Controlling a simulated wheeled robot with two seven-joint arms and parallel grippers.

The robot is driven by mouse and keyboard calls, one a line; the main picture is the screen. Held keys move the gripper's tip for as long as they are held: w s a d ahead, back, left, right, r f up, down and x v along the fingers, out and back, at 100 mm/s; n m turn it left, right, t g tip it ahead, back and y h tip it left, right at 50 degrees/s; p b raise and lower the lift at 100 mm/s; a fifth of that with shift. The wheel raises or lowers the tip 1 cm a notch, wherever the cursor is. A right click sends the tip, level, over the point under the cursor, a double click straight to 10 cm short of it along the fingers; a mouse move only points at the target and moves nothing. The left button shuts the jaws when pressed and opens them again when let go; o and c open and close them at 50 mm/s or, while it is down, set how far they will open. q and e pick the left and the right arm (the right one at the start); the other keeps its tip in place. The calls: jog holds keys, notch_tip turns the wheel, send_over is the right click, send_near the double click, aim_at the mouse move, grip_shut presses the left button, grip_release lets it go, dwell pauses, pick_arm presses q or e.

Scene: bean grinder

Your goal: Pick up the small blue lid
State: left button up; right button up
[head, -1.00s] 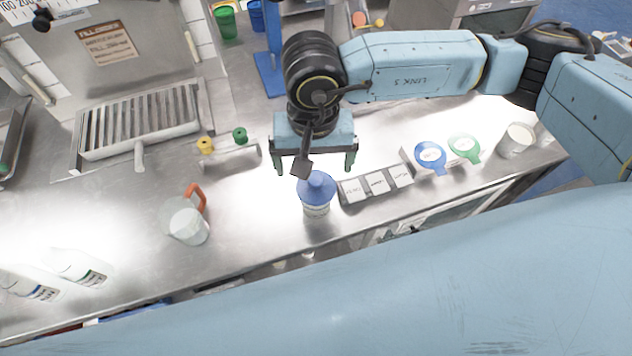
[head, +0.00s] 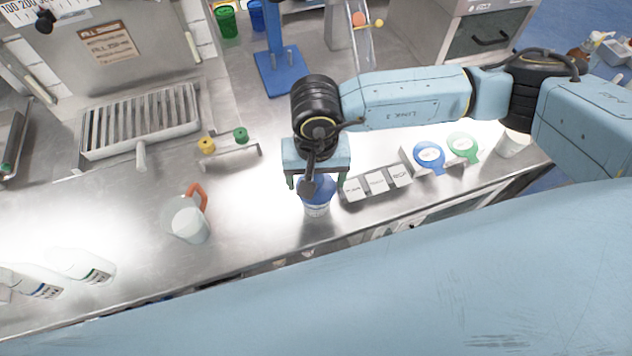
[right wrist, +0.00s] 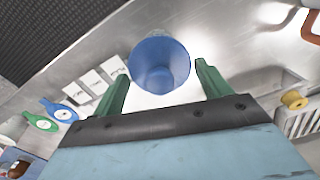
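The small blue lid (head: 322,190) is funnel-shaped and sits on a white labelled container (head: 317,211) near the counter's front edge. In the right wrist view the lid (right wrist: 160,64) shows as a blue cone just beyond and between the fingertips. My right gripper (head: 318,180) is above the lid, pointing down, and covers part of it in the head view. Its two green fingers (right wrist: 160,82) are spread, with visible space on both sides of the lid. My left gripper is in neither view.
White labelled blocks (head: 376,182) stand just right of the container. Blue (head: 429,154) and green (head: 463,147) round-topped pieces and a white cup (head: 511,144) are farther right. A clear jug with an orange handle (head: 190,224) stands left, with bare counter between.

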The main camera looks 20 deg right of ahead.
jog(key=c, duration=0.5)
jog(key=shift+r, duration=0.15)
jog(key=shift+c, duration=0.2)
